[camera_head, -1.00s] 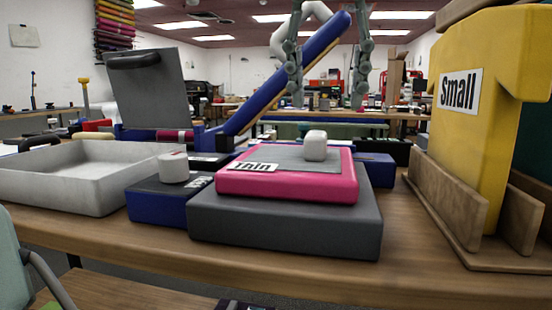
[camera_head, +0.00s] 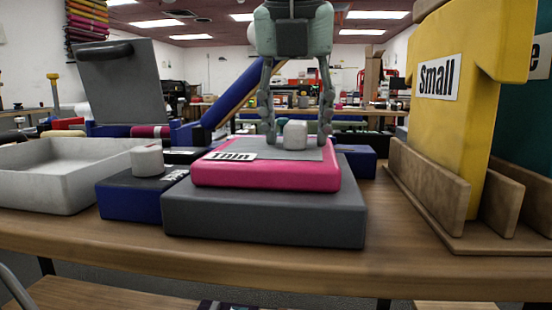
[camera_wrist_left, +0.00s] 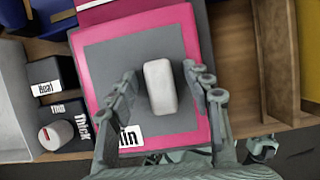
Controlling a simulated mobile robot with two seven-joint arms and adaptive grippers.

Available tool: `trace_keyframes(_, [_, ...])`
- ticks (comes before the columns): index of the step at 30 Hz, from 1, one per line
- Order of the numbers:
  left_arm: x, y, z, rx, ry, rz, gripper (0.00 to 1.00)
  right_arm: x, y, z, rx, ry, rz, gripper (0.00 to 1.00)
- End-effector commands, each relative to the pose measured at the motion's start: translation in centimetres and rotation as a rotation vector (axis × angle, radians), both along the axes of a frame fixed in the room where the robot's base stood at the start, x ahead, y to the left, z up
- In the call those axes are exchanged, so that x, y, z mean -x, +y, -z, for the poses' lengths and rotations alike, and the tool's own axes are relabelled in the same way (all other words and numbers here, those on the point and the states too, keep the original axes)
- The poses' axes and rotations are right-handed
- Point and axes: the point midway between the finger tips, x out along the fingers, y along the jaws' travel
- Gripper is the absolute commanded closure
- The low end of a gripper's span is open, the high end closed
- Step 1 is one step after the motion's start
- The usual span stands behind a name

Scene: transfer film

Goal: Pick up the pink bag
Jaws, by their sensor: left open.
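The pink bag (camera_head: 245,176) is a flat pink slab with a grey top, a white label and a white block-shaped knob (camera_head: 295,134). It lies on a larger dark grey slab (camera_head: 260,218) on the table. My left gripper (camera_head: 297,142) points down over it, open, with one finger on each side of the knob and gaps between. In the left wrist view the knob (camera_wrist_left: 160,86) stands between the two spread fingers, and the pink rim (camera_wrist_left: 88,75) shows around the grey top.
A dark blue box (camera_head: 140,197) with a white knob and a light grey tray (camera_head: 50,185) stand to the left. A yellow shirt-shaped board (camera_head: 440,130) stands in a wooden holder (camera_head: 430,185) at right. The wooden table edge (camera_head: 280,268) is in front.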

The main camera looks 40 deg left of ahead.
Motion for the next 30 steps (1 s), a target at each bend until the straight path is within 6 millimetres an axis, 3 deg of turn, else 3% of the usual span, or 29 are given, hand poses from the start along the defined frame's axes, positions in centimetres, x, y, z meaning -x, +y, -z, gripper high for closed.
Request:
trace_keyframes(5, [-0.01,0.01,0.01,0.000,0.000,0.000,0.50,0.00,0.01,-0.06,0.000,-0.001,0.000,1.00])
trace_keyframes(17, [0.00,-0.01,-0.03,0.001,0.000,0.000,0.98,-0.01,-0.01,-0.05,0.000,0.000,0.000,1.00])
trace_keyframes(30, [0.00,0.07,-0.22,0.000,-0.001,0.000,1.00,-0.03,-0.04,-0.02,0.003,0.005,0.001,1.00])
